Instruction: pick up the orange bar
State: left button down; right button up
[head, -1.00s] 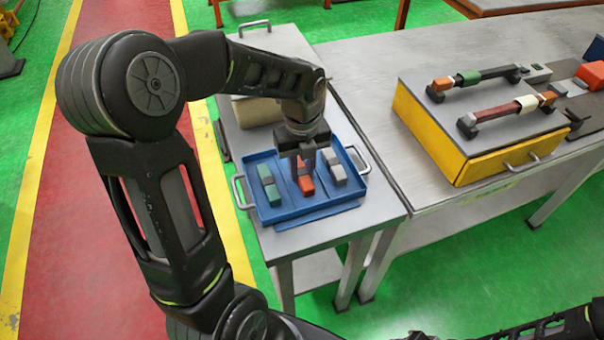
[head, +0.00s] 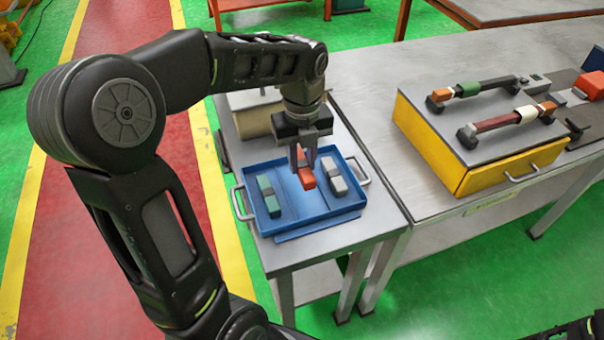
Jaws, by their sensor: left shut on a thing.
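The orange bar (head: 307,181) is in the jaws of my left gripper (head: 303,162), above the middle of the blue tray (head: 290,219). The left gripper points down and is shut on the bar; the fingers hide part of it. The bar looks raised off the tray floor, where the middle compartment now looks bare. My right gripper is out of the picture; only a bit of dark arm shows at the bottom right.
A green bar (head: 268,197) lies in the tray's left compartment and a grey bar (head: 334,175) in the right one. A beige box (head: 252,115) stands behind the tray. To the right, a yellow case (head: 440,150) carries two bars on holders.

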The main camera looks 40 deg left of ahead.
aim_at(303, 163)
pick_arm(q)
jog(key=shift+r, duration=1.8)
jog(key=shift+d, duration=0.1)
